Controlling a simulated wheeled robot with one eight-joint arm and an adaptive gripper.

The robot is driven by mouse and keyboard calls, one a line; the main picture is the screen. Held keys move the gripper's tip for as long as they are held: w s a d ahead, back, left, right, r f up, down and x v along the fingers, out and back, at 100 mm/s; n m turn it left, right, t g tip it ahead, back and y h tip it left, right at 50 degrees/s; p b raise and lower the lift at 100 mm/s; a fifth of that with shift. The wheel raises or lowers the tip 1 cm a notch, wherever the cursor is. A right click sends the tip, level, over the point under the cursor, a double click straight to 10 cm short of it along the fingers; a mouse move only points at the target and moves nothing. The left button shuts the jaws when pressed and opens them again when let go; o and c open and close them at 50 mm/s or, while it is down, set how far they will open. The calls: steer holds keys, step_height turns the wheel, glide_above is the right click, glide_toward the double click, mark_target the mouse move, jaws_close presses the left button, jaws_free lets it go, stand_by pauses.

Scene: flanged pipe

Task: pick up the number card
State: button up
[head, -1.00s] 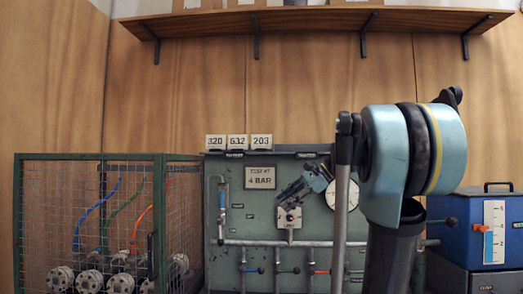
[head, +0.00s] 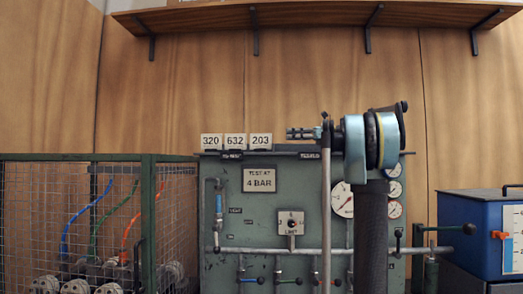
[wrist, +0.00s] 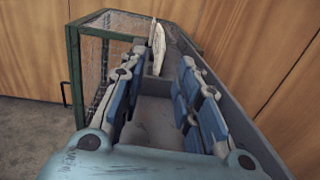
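Three white number cards stand in a row on top of the green panel in the head view: 320 (head: 211,141), 632 (head: 234,141) and 203 (head: 261,141). In the wrist view, white cards (wrist: 157,47) show nearly edge-on beyond the fingertips; their numbers cannot be read there. My gripper (head: 291,133) is level with the cards, to the right of 203 and pointing left, with a gap between. In the wrist view my gripper (wrist: 164,62) has its blue-padded fingers spread, with nothing between them.
The green panel (head: 260,225) carries a "TEST 47 4 BAR" plate (head: 259,179), pipes and gauges (head: 342,199). A mesh cage (head: 75,215) stands left, a blue box (head: 480,235) right. A wooden wall stands behind; a shelf (head: 310,20) is high above.

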mark_target(259, 142)
steer(key=w+a, duration=0.1)
steer(key=a, duration=1)
steer(key=w+a, duration=0.1)
steer(key=a, duration=0.5)
steer(key=shift+w+a+r, duration=0.1)
steer(key=shift+w+r, duration=0.1)
steer(key=shift+w, duration=0.15)
jaws_close()
